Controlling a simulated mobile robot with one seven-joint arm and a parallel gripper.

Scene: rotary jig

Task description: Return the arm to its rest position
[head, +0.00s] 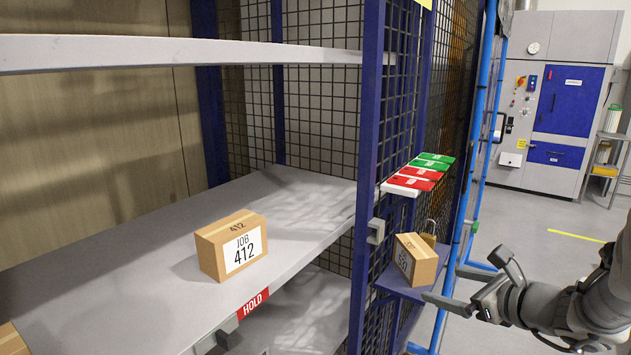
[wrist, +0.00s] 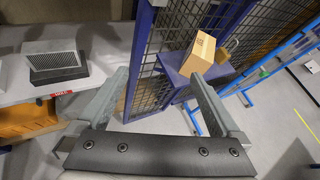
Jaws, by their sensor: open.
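My gripper (head: 445,284) is at the lower right of the head view, in front of the small blue side shelf (head: 405,284). Its two fingers are spread apart with nothing between them, and the wrist view shows this too (wrist: 157,78). A small cardboard box (head: 416,259) with a white label stands tilted on the blue shelf, just beyond the fingers. It shows in the wrist view (wrist: 198,54) past the right finger, apart from it as far as I can tell. My arm comes in from the right edge.
A blue post (head: 367,170) and mesh panel stand close left of my gripper. Red and green cards (head: 420,175) lie above. Open floor (head: 540,250) is at right.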

